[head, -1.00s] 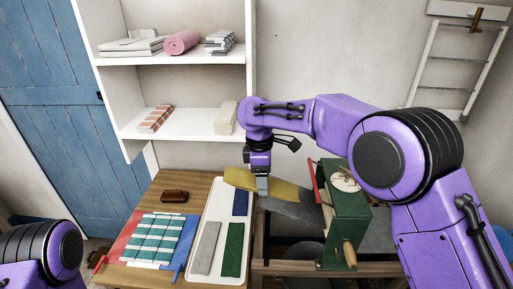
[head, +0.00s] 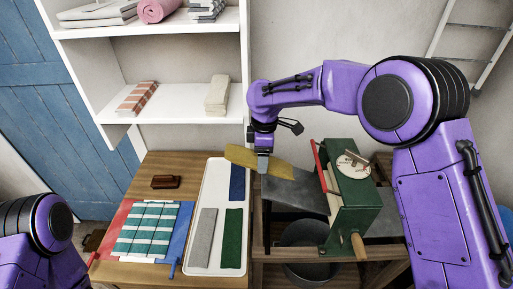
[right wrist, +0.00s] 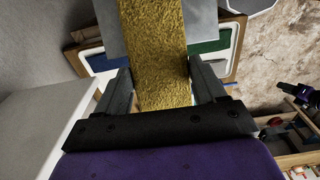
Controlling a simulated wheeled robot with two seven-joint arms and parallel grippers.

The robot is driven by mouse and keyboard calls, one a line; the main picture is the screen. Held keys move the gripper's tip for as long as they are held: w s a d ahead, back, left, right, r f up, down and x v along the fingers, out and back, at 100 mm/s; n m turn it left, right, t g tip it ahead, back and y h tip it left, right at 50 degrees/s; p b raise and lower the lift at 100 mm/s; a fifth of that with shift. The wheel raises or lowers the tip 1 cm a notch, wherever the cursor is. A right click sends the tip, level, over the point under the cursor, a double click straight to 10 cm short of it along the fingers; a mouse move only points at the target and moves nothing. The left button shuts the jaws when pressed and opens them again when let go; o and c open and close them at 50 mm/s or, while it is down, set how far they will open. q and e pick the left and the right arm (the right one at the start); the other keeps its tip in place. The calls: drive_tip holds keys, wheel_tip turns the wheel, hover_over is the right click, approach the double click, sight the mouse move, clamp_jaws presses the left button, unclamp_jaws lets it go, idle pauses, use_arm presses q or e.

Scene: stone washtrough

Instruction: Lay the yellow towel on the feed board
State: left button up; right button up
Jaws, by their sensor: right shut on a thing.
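The yellow towel (head: 275,165) is a long folded strip held at its middle by my right gripper (head: 262,165). In the right wrist view the towel (right wrist: 155,60) lies between the two fingers (right wrist: 160,90). The feed board (head: 297,192) is a grey slab leading to the green mangle (head: 352,205). The towel is over the board's left end and sticks out past it toward the white tray. I cannot tell whether it touches the board. My left gripper is out of view; only my left arm shows at the lower left.
The white tray (head: 220,268) holds a blue, a grey and a green cloth. A striped teal cloth (head: 150,229) and a brown brush (head: 166,182) are on the wooden table. A bucket (head: 300,233) stands below the board. White shelves (head: 180,136) are behind.

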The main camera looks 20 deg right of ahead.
sight(287, 168)
drive_tip(key=d+f, duration=0.2)
drive_tip(key=s+d+f, duration=0.1)
drive_tip(key=d+f, duration=0.1)
drive_tip(key=d+f+b, duration=0.1)
drive_tip(key=d, duration=0.1)
drive_tip(key=shift+s+f, duration=0.4)
drive_tip(key=shift+s+d+f, duration=0.2)
drive_tip(key=shift+d+f, duration=0.2)
drive_tip(key=shift+d, duration=0.25)
drive_tip(key=o, duration=1.4)
drive_tip(key=shift+r+b, duration=0.35)
drive_tip(key=shift+r, duration=0.1)
wheel_tip(287, 168, up, 9)
drive_tip(key=shift+s+d+f+b, duration=0.1)
drive_tip(key=shift+s+f+b, duration=0.05)
drive_tip(key=shift+b, duration=0.8)
drive_tip(key=shift+r, duration=0.5)
